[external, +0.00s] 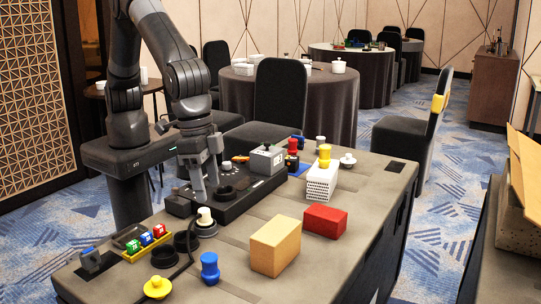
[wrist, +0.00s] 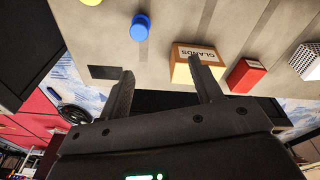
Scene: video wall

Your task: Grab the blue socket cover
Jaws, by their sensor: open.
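A blue, knob-like piece (external: 209,268), which looks like the blue socket cover, stands upright near the front edge of the table. In the wrist view the blue cover (wrist: 140,27) shows as a round blue top, beyond and slightly left of the gap between my fingers. My gripper (external: 206,186) is open and empty. It points down above the black panel, behind the blue cover and apart from it. In the wrist view both fingers of my gripper (wrist: 161,70) are spread with nothing between them.
A tan box (external: 275,246) and red box (external: 325,220) stand right of the cover. A yellow cover (external: 157,287) lies left of it. A white-topped plug (external: 206,218) with a black cable, and black rings (external: 186,241), lie between gripper and cover. A black panel (external: 240,194) lies behind.

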